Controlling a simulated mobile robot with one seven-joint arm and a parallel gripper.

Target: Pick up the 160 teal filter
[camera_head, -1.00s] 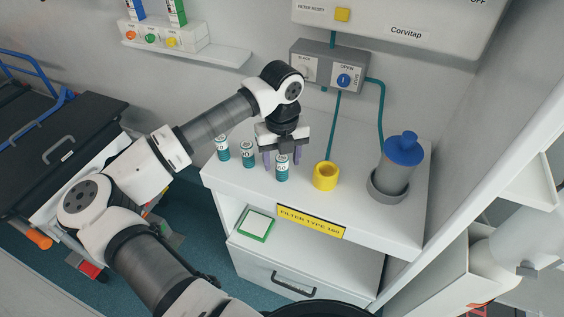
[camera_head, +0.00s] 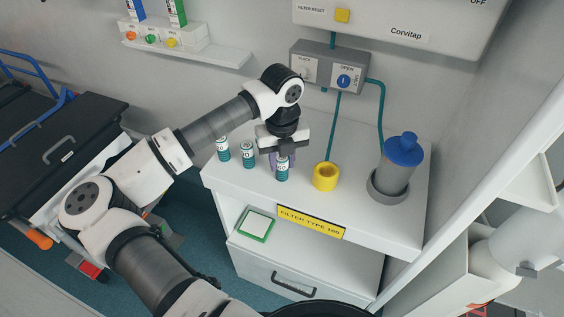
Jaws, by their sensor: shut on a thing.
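Three white-and-teal filters stand in a row on the white counter (camera_head: 340,205): a left one (camera_head: 223,150), a middle one (camera_head: 247,155) and a right one (camera_head: 282,172). The label on the right filter is partly hidden, and the numbers are too small to read with certainty. My gripper (camera_head: 282,160) points down over the right filter, with its purple-tipped fingers shut on that filter's upper part. The right filter stands upright and appears to be still on the counter. A yellow label (camera_head: 311,222) on the counter front reads "FILTER TYPE 160".
A yellow ring-shaped holder (camera_head: 325,177) with a teal tube above stands right of the gripper. A grey bottle with a blue cap (camera_head: 400,160) sits in a grey cup further right. A grey switch box (camera_head: 328,68) is on the wall behind.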

